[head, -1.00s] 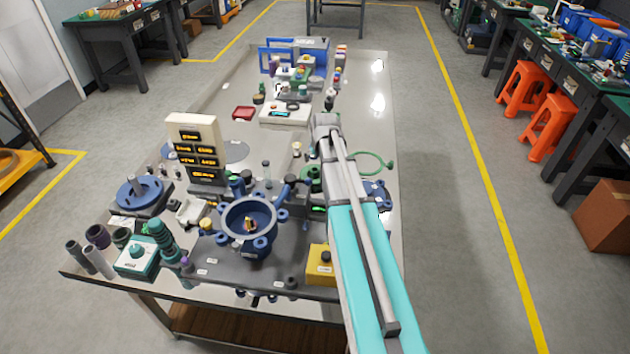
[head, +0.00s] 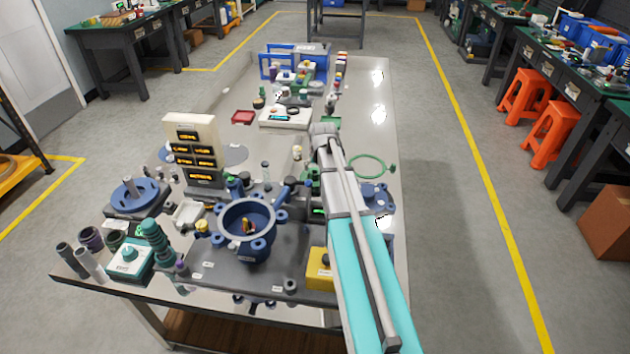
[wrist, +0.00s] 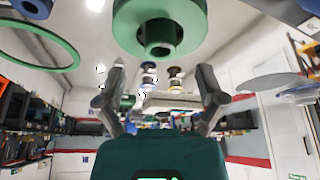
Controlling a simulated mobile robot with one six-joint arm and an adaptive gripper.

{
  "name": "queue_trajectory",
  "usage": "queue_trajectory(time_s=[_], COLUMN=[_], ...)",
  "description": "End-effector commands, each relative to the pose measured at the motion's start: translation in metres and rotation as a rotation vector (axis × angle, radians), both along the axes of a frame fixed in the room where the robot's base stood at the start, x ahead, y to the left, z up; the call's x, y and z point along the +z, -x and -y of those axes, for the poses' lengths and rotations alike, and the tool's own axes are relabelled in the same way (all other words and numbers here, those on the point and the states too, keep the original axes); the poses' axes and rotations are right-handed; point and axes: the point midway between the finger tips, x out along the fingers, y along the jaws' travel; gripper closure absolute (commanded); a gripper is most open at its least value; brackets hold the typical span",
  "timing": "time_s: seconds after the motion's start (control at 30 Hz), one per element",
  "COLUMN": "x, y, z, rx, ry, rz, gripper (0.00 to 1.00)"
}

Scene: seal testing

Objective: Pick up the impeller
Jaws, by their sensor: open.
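My gripper (wrist: 160,98) is open in the wrist view, with its two dark fingers spread and nothing held between them. A round green part (wrist: 158,22) with a projecting hub is at the top of that view, close to the camera and outside the fingers. It may be the impeller, but I cannot tell for sure. In the head view, a green part (head: 312,178) shows beside my arm, partly hidden by it. A blue pump housing (head: 232,237) with a bronze-coloured piece (head: 249,226) inside stands left of my arm. My fingers cannot be made out in the head view.
A blue disc with a shaft (head: 128,197), a cream label stand (head: 192,128) and a yellow box (head: 319,268) crowd the near table. A green ring (head: 369,157) lies right of my arm. The table's right edge has some bare surface.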

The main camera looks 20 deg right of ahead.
Motion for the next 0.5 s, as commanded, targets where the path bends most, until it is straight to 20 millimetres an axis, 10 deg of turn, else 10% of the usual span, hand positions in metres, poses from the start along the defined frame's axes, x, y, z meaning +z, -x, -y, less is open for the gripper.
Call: queue_trajectory(time_s=[0.5], x=[-0.022], y=[-0.013], z=[0.003], rx=[-0.001], ry=[0.0], rz=[0.0], gripper=[0.11])
